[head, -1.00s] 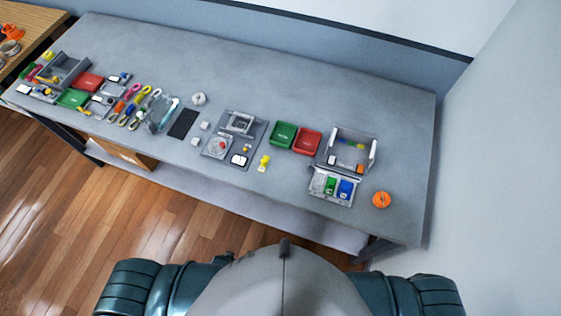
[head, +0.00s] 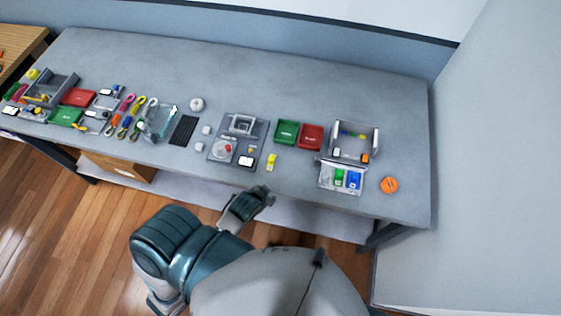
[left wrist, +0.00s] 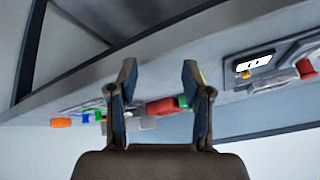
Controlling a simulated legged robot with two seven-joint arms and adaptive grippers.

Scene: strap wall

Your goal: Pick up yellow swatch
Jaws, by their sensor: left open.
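A small yellow piece (head: 271,162) lies near the table's front edge, right of a grey fixture plate. It may be the yellow swatch, but it is too small to be sure. Other yellow bits show inside the open grey bin (head: 354,152) on the right. My left gripper (head: 268,194) is in front of the table edge, just below the yellow piece and apart from it. In the left wrist view my left gripper (left wrist: 158,74) is open and empty. My right gripper is not in view.
A green tray (head: 287,132) and a red tray (head: 311,137) stand behind and right. A tray with green and blue pieces (head: 341,178) and an orange disc (head: 389,185) lie farther right. Coloured straps (head: 125,118) lie left. The table's back is clear.

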